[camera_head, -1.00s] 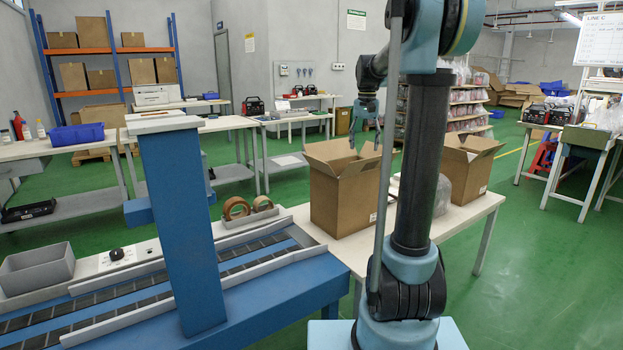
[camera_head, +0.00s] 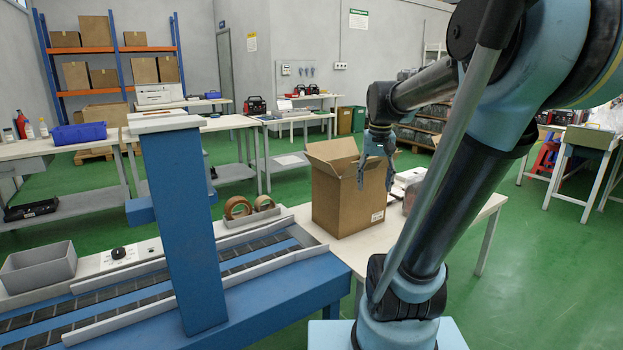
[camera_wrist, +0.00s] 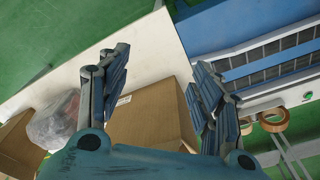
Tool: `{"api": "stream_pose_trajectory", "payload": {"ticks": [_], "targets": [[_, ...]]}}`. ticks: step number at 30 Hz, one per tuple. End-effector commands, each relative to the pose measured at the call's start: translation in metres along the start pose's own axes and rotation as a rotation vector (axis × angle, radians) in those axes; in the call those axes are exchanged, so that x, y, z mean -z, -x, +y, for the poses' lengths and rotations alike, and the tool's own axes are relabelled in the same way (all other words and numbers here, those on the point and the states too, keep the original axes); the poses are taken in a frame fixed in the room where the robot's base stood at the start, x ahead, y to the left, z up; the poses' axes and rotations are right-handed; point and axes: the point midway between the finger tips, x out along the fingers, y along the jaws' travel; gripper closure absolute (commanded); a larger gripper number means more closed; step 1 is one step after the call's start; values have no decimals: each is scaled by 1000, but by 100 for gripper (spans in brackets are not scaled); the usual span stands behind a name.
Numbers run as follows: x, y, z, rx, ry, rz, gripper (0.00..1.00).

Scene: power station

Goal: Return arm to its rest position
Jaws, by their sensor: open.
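My arm (camera_head: 455,215) leans to the right over the right part of the head view, rising from its base at the bottom. My gripper (camera_head: 376,180) hangs fingers down in front of the right side of an open cardboard box (camera_head: 338,205). In the wrist view my gripper (camera_wrist: 160,85) has its two blue fingers spread wide, with nothing between the tips. The cardboard box (camera_wrist: 150,118) shows below and behind the fingers in that view. Whether the fingers touch the box cannot be told.
The box stands on a white table (camera_head: 470,222). A blue conveyor (camera_head: 260,285) with a blue post (camera_head: 178,220) lies to the left. Tape rolls (camera_head: 238,207) sit beside it. A plastic bag (camera_wrist: 58,122) and a second box (camera_wrist: 18,145) show in the wrist view.

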Motion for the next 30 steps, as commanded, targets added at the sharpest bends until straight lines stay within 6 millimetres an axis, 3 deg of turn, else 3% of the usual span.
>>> {"api": "stream_pose_trajectory", "payload": {"ticks": [1, 9, 18, 24, 30], "targets": [[-16, -8, 2, 0, 7, 6, 41], [-85, -52, 8, 3, 53, 41, 41], [-150, -110, 15, 3, 100, 79, 41], [-171, -134, 18, 3, 119, 91, 41], [-175, -138, 18, 3, 122, 94, 41]]}}
